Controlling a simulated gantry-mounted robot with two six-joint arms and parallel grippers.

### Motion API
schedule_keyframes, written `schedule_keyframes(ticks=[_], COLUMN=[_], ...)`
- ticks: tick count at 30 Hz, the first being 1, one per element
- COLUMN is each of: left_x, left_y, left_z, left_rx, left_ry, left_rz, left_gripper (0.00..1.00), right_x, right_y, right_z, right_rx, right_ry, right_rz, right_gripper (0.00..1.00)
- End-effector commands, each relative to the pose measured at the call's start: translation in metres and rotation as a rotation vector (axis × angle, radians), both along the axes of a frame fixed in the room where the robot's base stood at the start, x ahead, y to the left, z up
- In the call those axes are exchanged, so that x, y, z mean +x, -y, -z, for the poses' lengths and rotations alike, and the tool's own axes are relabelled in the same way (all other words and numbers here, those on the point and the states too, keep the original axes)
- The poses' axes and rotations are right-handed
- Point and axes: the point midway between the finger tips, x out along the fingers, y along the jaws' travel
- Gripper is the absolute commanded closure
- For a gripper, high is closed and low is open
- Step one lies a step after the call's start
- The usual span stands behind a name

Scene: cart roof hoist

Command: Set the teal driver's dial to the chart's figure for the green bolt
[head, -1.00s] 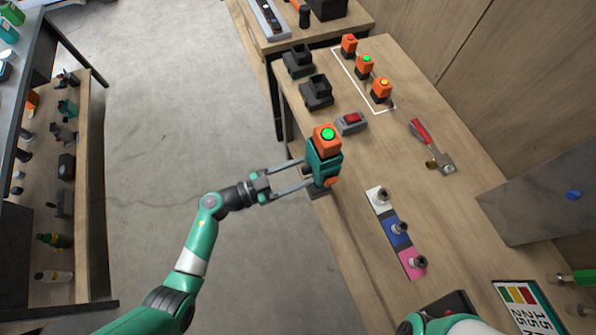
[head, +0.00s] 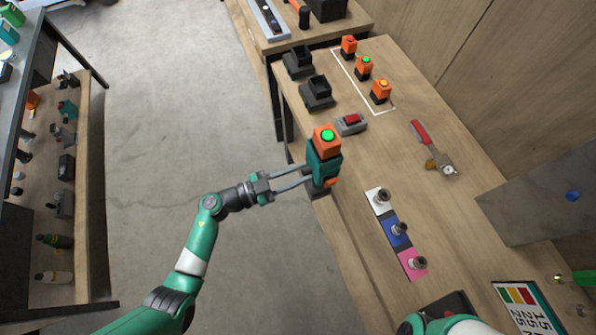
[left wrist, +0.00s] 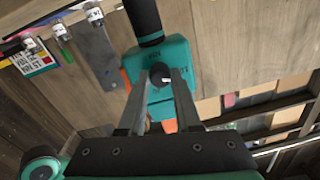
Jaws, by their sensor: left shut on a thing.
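The teal driver (head: 323,166) stands upright at the near-left edge of the bench, with an orange block and lit green light on top. My left gripper (head: 308,174) is shut on its body from the left. In the left wrist view, the driver (left wrist: 172,98) fills the middle, and a dark round part with a white mark shows between the fingers; no figure on it is readable. The chart (head: 524,306) lies at the lower right with red, yellow and green squares and partly cut-off figures. My right gripper is out of view. I cannot single out the green bolt.
White, blue and pink pads (head: 387,227) with silver pieces lie right of the driver. A grey box with a red top (head: 350,123), a red-handled tool (head: 421,132), black holders (head: 316,92) and several orange blocks (head: 381,90) stand farther back.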

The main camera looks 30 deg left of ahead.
Motion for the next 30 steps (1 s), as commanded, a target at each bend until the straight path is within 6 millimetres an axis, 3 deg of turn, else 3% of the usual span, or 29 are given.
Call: schedule_keyframes(ticks=[14,30], left_x=[0.000,0.000], left_y=[0.000,-0.001], left_z=[0.000,0.002], left_rx=[0.296,0.682], left_ry=[0.261,0.601], left_rz=[0.000,-0.001], left_gripper=[1.00,1.00], right_x=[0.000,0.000], right_y=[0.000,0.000], right_z=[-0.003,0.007], right_rx=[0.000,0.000], right_ry=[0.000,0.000], right_rz=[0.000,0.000], right_gripper=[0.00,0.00])
